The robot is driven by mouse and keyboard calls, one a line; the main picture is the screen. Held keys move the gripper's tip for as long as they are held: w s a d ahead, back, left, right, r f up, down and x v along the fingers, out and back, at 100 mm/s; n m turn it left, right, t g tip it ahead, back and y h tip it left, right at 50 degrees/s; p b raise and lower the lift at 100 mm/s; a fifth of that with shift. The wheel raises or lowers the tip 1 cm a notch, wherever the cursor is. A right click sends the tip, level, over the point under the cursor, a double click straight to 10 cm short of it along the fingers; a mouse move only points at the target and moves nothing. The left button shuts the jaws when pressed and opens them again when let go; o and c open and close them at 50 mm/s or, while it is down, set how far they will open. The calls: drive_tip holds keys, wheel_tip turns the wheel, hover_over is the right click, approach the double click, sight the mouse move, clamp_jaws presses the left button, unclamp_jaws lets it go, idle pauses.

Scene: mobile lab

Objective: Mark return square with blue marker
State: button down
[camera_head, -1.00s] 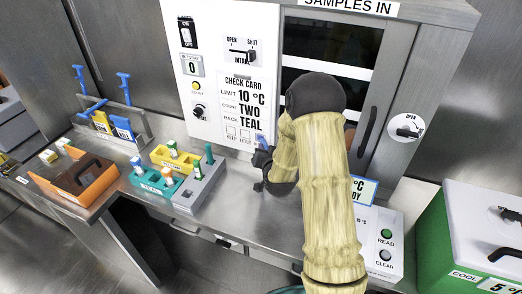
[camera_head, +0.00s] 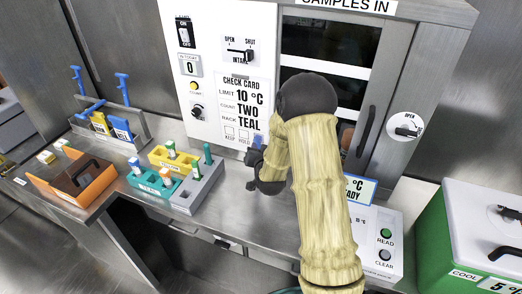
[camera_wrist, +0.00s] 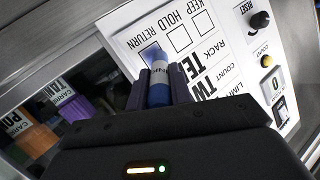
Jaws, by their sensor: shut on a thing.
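The check card (camera_head: 243,105) is on the white panel, with keep and hold squares near its bottom. My gripper (camera_head: 257,158) is at the card's lower right and covers the return square in the head view. The return square (camera_wrist: 150,50) lies just beyond that end and looks bluish inside. I cannot tell whether the tip touches it. The hold square (camera_wrist: 179,38) and keep square (camera_wrist: 203,28) look blank.
A grey rack (camera_head: 207,185) with yellow and teal holders stands left of my gripper on the steel bench. An orange carrier (camera_head: 100,187) lies farther left. A green cool box (camera_head: 455,235) is at the right.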

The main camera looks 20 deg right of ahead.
drive_tip(key=shift+d, duration=0.1)
drive_tip(key=shift+s+d+b, duration=0.4)
drive_tip(key=shift+s+d, duration=0.2)
drive_tip(key=shift+d, duration=0.35)
drive_tip(key=shift+s+a, duration=0.1)
drive_tip(key=shift+s+a+b, duration=0.5)
drive_tip(key=shift+s+a, duration=0.35)
drive_tip(key=shift+s, duration=0.35)
drive_tip(key=shift+s+a+b, duration=0.5)
drive_tip(key=shift+s+a, duration=0.35)
drive_tip(key=shift+s, duration=0.3)
drive_tip(key=shift+s+a+b, duration=0.8)
drive_tip(key=shift+s+a, duration=0.1)
drive_tip(key=shift+s, duration=0.3)
